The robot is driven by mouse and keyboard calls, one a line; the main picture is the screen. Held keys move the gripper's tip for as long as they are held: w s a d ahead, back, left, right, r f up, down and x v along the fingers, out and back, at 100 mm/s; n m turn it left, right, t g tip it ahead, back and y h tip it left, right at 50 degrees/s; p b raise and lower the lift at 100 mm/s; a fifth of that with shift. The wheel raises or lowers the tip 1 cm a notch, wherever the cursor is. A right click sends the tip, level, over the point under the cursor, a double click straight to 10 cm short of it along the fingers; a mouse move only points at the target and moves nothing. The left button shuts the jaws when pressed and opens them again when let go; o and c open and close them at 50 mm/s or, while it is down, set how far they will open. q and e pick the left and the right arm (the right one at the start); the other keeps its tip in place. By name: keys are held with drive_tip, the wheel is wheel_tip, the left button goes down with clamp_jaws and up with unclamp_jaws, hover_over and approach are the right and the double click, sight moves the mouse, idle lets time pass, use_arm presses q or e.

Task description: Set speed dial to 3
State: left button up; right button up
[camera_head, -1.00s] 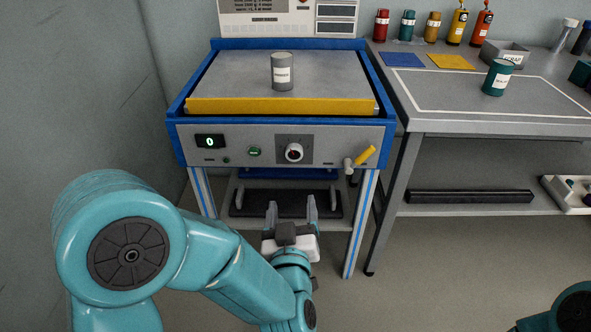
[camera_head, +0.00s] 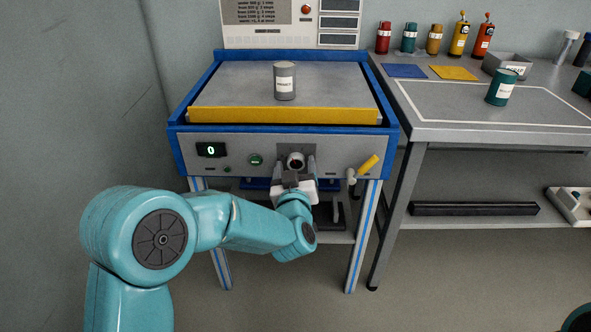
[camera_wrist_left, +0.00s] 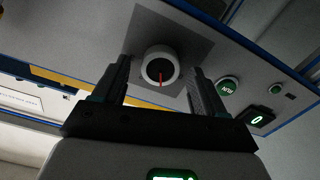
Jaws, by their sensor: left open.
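The speed dial (camera_head: 296,160) is a round white knob with a dark face on a dark square plate on the front panel of the blue-framed machine. In the left wrist view the dial (camera_wrist_left: 160,66) shows a red pointer line, and I cannot read any numbers around it. My left gripper (camera_head: 295,172) is open, with one finger on each side of the dial in the picture. In the wrist view its fingers (camera_wrist_left: 158,85) flank the knob with gaps on both sides. The display (camera_head: 211,150) reads 0. My right gripper is not in view.
A green button (camera_head: 256,160) sits left of the dial, and a yellow-handled lever (camera_head: 368,165) sticks out to its right. A grey labelled canister (camera_head: 285,82) stands on the machine's top. A grey workbench (camera_head: 470,131) stands at the right.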

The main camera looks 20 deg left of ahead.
use_arm(q)
drive_tip(key=c, duration=1.1)
drive_tip(key=shift+o, duration=0.2)
drive_tip(key=shift+m, duration=0.4)
drive_tip(key=m+p, duration=0.2)
drive_tip(key=m, duration=0.1)
drive_tip(key=shift+r+m, duration=0.1)
drive_tip(key=shift+m, duration=0.2)
drive_tip(key=m+p, duration=0.2)
drive_tip(key=m, duration=0.3)
drive_tip(key=shift+d+p, duration=0.1)
drive_tip(key=shift+p, duration=0.2)
drive_tip(key=m+p, duration=0.2)
drive_tip(key=m, duration=0.3)
drive_tip(key=shift+m, duration=0.4)
drive_tip(key=shift+d+f+m+p, duration=0.15)
drive_tip(key=shift+m+p, duration=0.3)
drive_tip(key=shift+m, duration=0.7)
drive_tip(key=shift+a+f+m+p, duration=0.1)
drive_tip(key=shift+m+p, duration=0.35)
drive_tip(key=shift+m, duration=0.7)
